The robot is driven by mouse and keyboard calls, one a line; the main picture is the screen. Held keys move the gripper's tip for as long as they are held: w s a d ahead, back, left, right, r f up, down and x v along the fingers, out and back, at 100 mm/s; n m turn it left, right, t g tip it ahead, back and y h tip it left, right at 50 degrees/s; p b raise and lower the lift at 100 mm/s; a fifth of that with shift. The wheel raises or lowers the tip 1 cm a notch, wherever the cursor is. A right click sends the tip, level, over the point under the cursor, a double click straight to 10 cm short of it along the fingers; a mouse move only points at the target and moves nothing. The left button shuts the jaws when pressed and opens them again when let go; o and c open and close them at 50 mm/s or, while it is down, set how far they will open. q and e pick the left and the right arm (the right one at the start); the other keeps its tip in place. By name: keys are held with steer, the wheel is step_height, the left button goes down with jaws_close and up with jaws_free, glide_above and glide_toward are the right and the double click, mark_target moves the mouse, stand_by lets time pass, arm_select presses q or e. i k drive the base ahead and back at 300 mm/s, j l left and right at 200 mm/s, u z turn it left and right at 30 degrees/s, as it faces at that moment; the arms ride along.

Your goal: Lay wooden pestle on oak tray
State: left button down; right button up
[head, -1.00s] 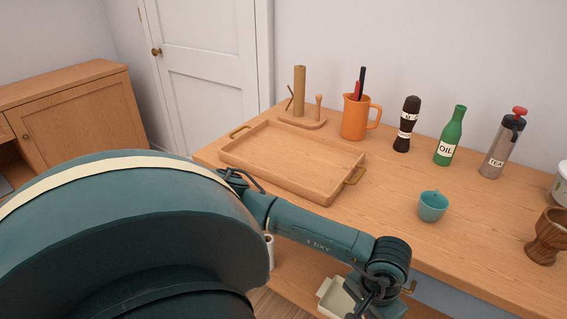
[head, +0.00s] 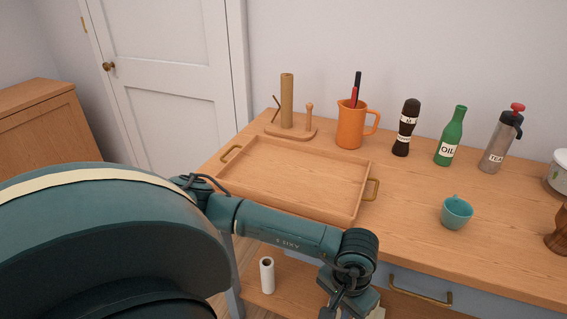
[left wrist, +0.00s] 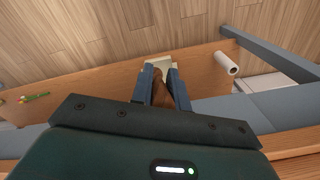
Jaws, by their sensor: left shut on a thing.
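The oak tray (head: 290,178) lies on the worktop in the head view, empty, with a brass handle at each end. My left arm reaches across in front of the worktop, and its gripper is below the head picture's lower edge. In the left wrist view my left gripper (left wrist: 165,72) points down over the lower shelf, shut on a brown wooden thing, likely the wooden pestle (left wrist: 161,92). Most of it is hidden between the fingers and the wrist. My right gripper is in neither view.
Behind the tray stand a wooden roll holder (head: 287,105) and an orange jug (head: 351,126). To the right are a dark mill (head: 406,128), a green oil bottle (head: 450,136), a metal flask (head: 499,145) and a teal cup (head: 457,212). A white roll (head: 267,275) stands on the lower shelf.

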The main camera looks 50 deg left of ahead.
mark_target(272, 200)
steer(key=k+j, duration=0.1)
steer(key=j, duration=0.3)
steer(key=k+j+z, duration=0.1)
steer(key=j, duration=0.25)
steer(key=k+j, duration=0.15)
steer(key=j, duration=0.25)
steer(key=k+j+z, duration=0.1)
steer(key=j, duration=0.25)
